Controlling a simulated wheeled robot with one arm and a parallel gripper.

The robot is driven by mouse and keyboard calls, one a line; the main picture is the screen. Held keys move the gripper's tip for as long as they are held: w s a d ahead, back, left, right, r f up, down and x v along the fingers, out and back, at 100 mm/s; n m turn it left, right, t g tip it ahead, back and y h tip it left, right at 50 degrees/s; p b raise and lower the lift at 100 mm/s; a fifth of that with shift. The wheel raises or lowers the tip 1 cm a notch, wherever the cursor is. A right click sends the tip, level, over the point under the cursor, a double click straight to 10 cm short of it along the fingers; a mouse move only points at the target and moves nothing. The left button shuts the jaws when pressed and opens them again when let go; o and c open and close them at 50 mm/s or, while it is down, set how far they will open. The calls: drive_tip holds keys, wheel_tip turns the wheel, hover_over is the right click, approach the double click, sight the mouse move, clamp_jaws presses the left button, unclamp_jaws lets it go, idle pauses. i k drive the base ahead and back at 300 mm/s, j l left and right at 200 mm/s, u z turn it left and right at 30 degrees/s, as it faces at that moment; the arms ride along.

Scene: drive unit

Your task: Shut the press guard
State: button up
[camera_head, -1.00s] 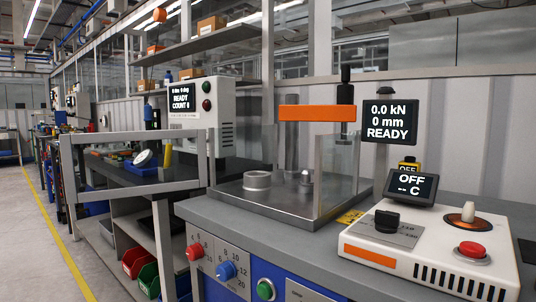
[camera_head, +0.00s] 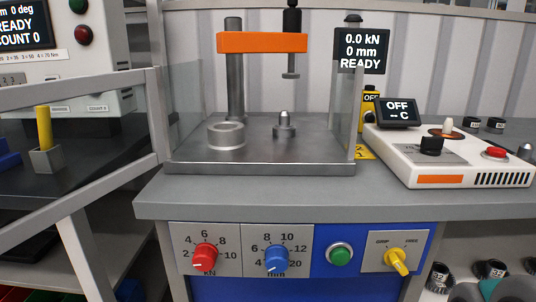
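The press stands on a grey bench top, with a metal base plate (camera_head: 260,169), an orange crossbar (camera_head: 262,42) and a dark-topped ram (camera_head: 291,45). Its guard (camera_head: 80,88) is a grey frame at the left front corner of the press. The guard stands open, swung out to the left and towards me, and its near end is cut off by the picture edge. The press front is uncovered; clear panels stand at its left (camera_head: 185,100) and right (camera_head: 343,115) sides. My gripper is not in view.
Below the bench edge, a panel carries a red knob (camera_head: 205,257), a blue knob (camera_head: 277,259), a green button (camera_head: 340,255) and a yellow switch (camera_head: 397,261). A white heater-like unit (camera_head: 450,160) stands right. The press display (camera_head: 361,50) reads READY.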

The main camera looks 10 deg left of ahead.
sight(12, 98)
drive_tip(key=k+j, duration=0.15)
drive_tip(key=j, duration=0.25)
drive_tip(key=k+j, duration=0.1)
drive_tip(key=j, duration=0.35)
drive_tip(key=k+j, duration=0.15)
drive_tip(key=j, duration=0.25)
drive_tip(key=k+j, duration=0.15)
drive_tip(key=j, duration=0.25)
drive_tip(key=k+j+z, duration=0.1)
drive_tip(key=j, duration=0.3)
drive_tip(key=k+j, duration=0.15)
drive_tip(key=j, duration=0.3)
drive_tip(key=k+j, duration=0.15)
drive_tip(key=j, duration=0.25)
drive_tip(key=k+j, duration=0.15)
drive_tip(key=j, duration=0.25)
